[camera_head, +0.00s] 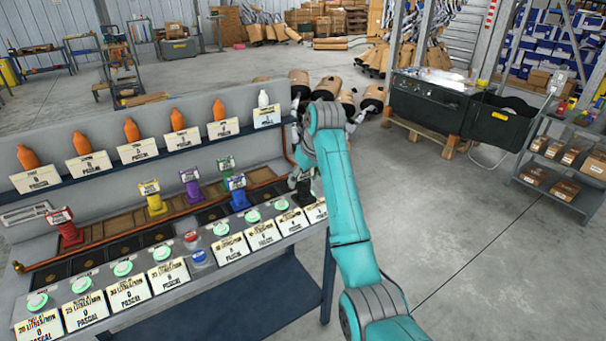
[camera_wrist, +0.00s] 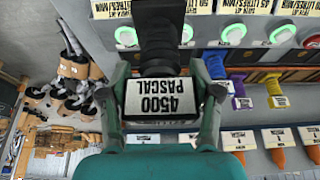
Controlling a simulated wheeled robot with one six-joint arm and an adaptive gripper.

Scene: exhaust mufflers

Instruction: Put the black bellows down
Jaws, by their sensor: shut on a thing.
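The black bellows (camera_wrist: 157,38) is held in my gripper (camera_wrist: 160,82), whose fingers close on both sides of its sign, which reads 4500 PASCAL upside down in the wrist view. In the head view my gripper (camera_head: 298,178) is at the right end of the bench (camera_head: 312,250), and the black bellows (camera_head: 303,194) is a dark shape below it, partly hidden by my arm. I cannot tell whether the bellows touches the bench.
Several orange bottles (camera_head: 132,130) and a white bottle (camera_head: 263,98) line the shelf behind. Signs and green buttons (camera_head: 220,229) line the front.

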